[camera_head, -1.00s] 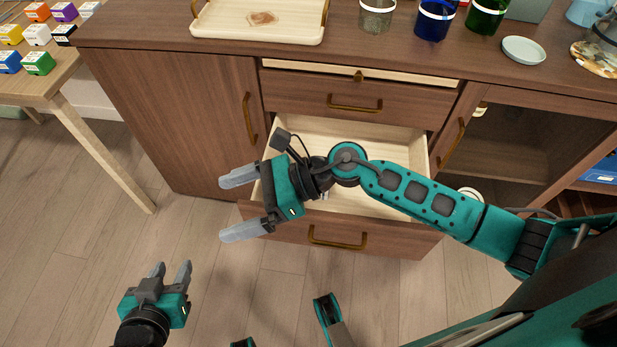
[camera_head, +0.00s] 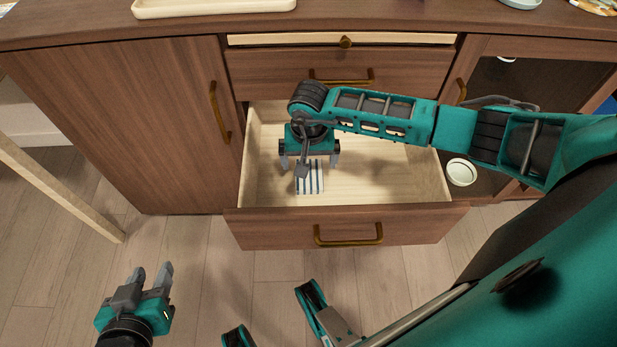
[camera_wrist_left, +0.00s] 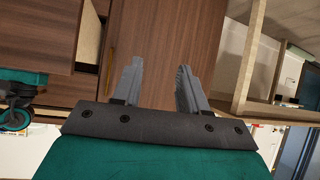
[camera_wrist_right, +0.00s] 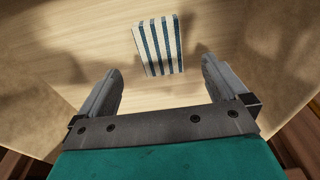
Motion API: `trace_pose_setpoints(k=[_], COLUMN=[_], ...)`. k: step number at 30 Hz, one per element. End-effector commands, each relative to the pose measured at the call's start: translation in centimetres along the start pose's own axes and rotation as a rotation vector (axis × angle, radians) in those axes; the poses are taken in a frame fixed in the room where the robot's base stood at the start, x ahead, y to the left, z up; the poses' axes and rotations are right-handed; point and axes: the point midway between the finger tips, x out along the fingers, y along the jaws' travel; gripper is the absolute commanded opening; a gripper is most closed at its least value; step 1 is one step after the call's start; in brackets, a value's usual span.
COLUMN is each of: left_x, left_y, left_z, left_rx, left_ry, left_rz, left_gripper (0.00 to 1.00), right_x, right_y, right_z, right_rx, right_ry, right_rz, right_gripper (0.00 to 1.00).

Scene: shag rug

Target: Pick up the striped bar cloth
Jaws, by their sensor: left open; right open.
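The striped bar cloth (camera_head: 311,184), white with blue stripes and folded into a small rectangle, lies on the floor of the open drawer (camera_head: 400,185), toward its left front. My right gripper (camera_head: 309,164) is open above the drawer, pointing down, and partly covers the cloth in the head view. In the right wrist view the cloth (camera_wrist_right: 158,46) lies ahead of the fingertips, between their lines and apart from them. My left gripper (camera_head: 152,274) is open and empty, out over the floor at the lower left; its fingers (camera_wrist_left: 160,80) show in the left wrist view.
The drawer's front panel (camera_head: 280,228) with its brass handle is pulled out. A cabinet door (camera_head: 150,120) stands left. A round white dish (camera_head: 461,172) is in the open shelf to the right.

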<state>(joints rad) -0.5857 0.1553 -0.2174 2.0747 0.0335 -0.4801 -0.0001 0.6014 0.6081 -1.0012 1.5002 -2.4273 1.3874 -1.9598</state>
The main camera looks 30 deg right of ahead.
Motion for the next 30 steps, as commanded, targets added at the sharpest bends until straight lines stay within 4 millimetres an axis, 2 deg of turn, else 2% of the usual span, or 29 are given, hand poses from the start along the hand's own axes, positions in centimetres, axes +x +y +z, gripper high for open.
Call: trace_pose_setpoints(k=[1,3,8,18,27,30], left_x=[0.3,0.4,0.5,1.4,1.3,1.3], left_y=[0.0,0.0,0.1,0.4,0.5,0.5], left_z=[0.7,1.0,1.4,2.6,1.4,1.4], left_rx=[-0.001,-0.002,-0.007,-0.018,-0.015,-0.014], left_ry=[-0.004,-0.007,-0.010,-0.024,-0.002,-0.002], left_rz=[0.000,0.000,0.000,0.008,0.012,0.012], left_gripper=[0.43,0.43,0.43,0.43,0.43,0.43], right_x=[1.2,2.1,3.0,7.6,8.0,8.0], right_y=[-0.1,-0.1,-0.1,0.1,0.1,0.1], right_z=[0.1,0.1,0.0,-0.7,-0.8,-0.8], right_rx=[0.002,0.002,0.002,0.003,0.001,0.002], right_ry=[-0.003,-0.002,-0.001,-0.003,-0.001,-0.001], right_rz=[-0.001,-0.001,-0.003,-0.002,-0.004,-0.004], right_gripper=[1.00,1.00,1.00,1.00,1.00,0.92])
